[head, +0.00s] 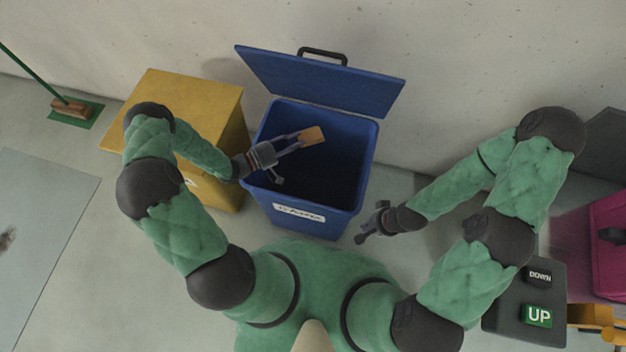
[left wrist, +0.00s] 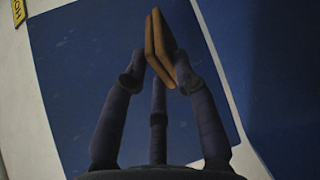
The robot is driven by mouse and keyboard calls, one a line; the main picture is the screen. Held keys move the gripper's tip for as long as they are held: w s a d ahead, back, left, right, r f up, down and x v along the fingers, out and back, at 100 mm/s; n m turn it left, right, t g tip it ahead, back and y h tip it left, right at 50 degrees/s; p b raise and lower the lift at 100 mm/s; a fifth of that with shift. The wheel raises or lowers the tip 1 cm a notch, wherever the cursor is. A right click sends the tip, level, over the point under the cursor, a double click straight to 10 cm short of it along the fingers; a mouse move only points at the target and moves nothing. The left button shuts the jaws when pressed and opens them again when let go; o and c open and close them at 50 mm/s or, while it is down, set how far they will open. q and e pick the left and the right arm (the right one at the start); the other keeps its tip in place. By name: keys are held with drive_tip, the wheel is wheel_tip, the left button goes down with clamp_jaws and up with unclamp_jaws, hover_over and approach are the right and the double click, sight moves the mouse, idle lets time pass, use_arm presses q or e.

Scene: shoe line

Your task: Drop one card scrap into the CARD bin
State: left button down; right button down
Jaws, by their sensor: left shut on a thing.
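The card scrap (head: 312,135) is a small brown-orange piece, and it also shows in the left wrist view (left wrist: 165,45). My left gripper (head: 300,140) is shut on it and holds it over the open mouth of the blue bin (head: 257,165). The bin's lid (head: 320,82) is tilted up against the wall. A white label on the bin's front (head: 299,215) is too small to read surely.
A yellow box-shaped bin (head: 190,95) stands close on the left of the blue bin. A broom (head: 70,107) is at the far left. A dark panel with UP and DOWN buttons (head: 528,290) and a magenta bin (head: 590,240) are at the right. The wall is behind.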

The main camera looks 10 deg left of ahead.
use_arm(q)
drive_tip(key=shift+f, duration=0.5)
drive_tip(key=c, duration=0.9)
unclamp_jaws()
drive_tip(key=v, duration=1.2)
